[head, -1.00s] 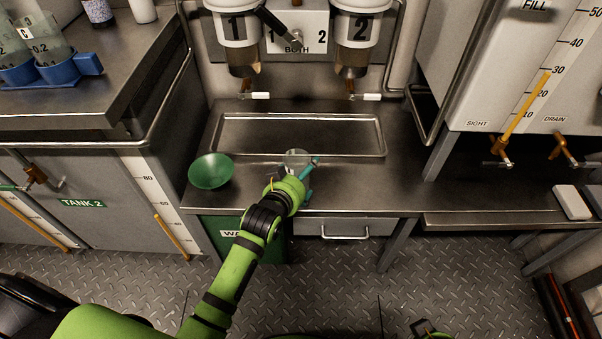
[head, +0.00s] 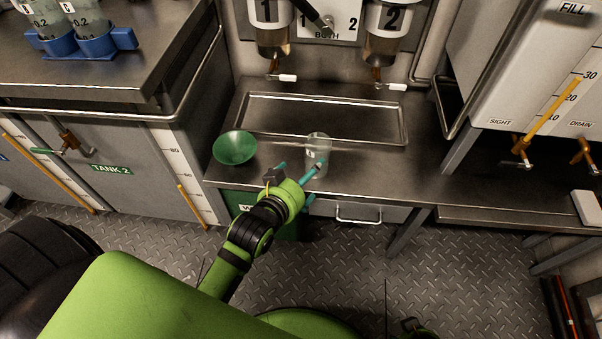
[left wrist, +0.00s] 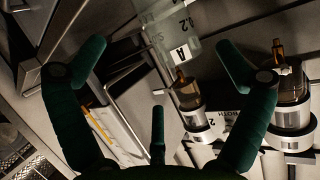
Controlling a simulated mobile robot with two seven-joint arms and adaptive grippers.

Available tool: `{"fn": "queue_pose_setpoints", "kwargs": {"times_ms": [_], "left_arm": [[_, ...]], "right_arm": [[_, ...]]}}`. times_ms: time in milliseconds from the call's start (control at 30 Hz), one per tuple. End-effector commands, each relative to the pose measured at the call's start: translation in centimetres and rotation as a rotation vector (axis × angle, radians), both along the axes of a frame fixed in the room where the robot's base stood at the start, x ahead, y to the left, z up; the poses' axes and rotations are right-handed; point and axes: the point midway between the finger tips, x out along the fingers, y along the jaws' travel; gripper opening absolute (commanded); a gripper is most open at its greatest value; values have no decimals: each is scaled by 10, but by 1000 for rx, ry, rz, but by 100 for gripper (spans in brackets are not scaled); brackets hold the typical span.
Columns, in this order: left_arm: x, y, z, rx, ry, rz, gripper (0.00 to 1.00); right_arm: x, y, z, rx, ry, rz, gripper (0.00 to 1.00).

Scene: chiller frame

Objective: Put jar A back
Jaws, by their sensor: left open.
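Jar A (head: 318,143) is a clear jar with a white label. It stands upright on the steel counter, in front of the drip tray. In the left wrist view the jar (left wrist: 168,22) shows its "A" label beyond the fingers. My left gripper (head: 313,182) is on the near side of the jar, its teal fingers spread and empty. In the head view one finger overlaps the jar's lower part; I cannot tell whether it touches. A blue rack (head: 124,39) at the upper left holds other clear, labelled jars.
A green bowl (head: 235,148) stands left of the jar. The drip tray (head: 250,124) lies behind, under dispensers 1 (head: 270,12) and 2 (head: 390,18) with their taps. A tank with a gauge (head: 555,60) is at the right. The counter right of the jar is clear.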

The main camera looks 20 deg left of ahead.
Motion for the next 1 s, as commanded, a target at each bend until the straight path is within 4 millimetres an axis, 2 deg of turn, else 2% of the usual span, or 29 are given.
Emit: {"fn": "queue_pose_setpoints", "kwargs": {"times_ms": [200,300,367,467,500,567,600,700,833,900,1000], "left_arm": [[-14,2,6,1,0,1,100],[-17,2,-2,5,23,-2,100],[-23,2,-23,14,83,-7,100],[-49,4,-81,42,266,-20,100],[-65,5,-109,57,358,-27,100],[-92,9,-148,80,497,-39,100],[-112,12,-171,95,586,-45,100],[-158,20,-215,125,774,-58,100],[-196,28,-242,149,915,-67,100],[-204,29,-247,154,946,-69,100],[-206,29,-248,154,952,-70,100]], "right_arm": [[-4,0,-8,0,6,1,53],[-4,0,-9,0,6,1,53],[-4,0,-9,0,6,1,53],[-4,0,-9,0,6,1,53],[-4,0,-9,0,6,1,53],[-4,0,-9,0,6,1,53],[-4,0,-9,0,6,1,53],[-4,0,-9,0,6,1,53],[-4,0,-9,-1,7,1,53],[-4,0,-9,-1,7,1,53],[-4,0,-9,-1,7,1,53]]}}
